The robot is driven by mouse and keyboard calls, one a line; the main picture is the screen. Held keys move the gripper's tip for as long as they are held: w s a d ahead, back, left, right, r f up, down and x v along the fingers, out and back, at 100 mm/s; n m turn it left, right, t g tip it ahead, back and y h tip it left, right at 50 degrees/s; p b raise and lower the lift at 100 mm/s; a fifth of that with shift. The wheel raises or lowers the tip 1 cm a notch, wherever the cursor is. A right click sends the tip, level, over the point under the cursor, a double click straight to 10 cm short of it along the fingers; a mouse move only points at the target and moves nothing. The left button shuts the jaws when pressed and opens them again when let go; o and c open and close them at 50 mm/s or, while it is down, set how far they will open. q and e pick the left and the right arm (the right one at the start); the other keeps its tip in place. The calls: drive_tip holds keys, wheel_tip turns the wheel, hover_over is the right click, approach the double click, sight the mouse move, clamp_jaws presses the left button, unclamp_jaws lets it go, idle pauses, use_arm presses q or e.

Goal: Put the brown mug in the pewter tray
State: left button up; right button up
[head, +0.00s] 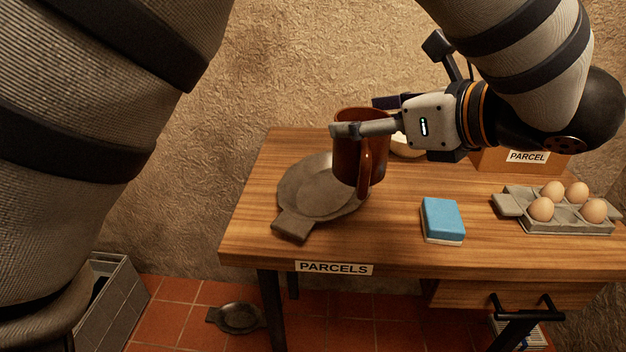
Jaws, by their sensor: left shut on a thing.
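The brown mug (348,162) is upright, with its handle toward the front right. My left gripper (352,130) is shut on the mug near its rim, reaching in from the right. The pewter tray (293,192) is a round, grey, shallow dish with a flat handle at its front left, lying on the table. The mug covers the right part of the tray in this view. It appears held above the tray's right side; its exact height is hard to tell. My right gripper is not in view.
The wooden table (400,235) also holds a blue and white sponge (442,220), a grey egg tray (508,205) with several eggs, and a parcel box (500,160) at the back right. A dark, similar dish (238,318) lies on the floor. A grey crate (118,300) stands at left.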

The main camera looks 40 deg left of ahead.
use_arm(q)
drive_tip(key=w+a+f, duration=0.2)
drive_tip(key=a+f, duration=0.1)
drive_tip(key=f, duration=0.1)
drive_tip(key=w+a+f+b, duration=0.1)
drive_tip(key=w+a+f, duration=0.2)
drive_tip(key=a+f, duration=0.1)
drive_tip(key=w+a+f+b, duration=0.1)
drive_tip(key=w+a+f, duration=0.2)
drive_tip(key=a+f, duration=0.1)
drive_tip(key=shift+w+f, duration=0.2)
drive_tip(key=shift+f, duration=0.3)
drive_tip(key=shift+r, duration=0.1)
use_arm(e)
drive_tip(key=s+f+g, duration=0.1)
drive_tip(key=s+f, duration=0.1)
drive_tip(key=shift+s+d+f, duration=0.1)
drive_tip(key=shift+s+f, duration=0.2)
use_arm(q)
drive_tip(key=o, duration=1.9)
drive_tip(key=shift+o, duration=0.2)
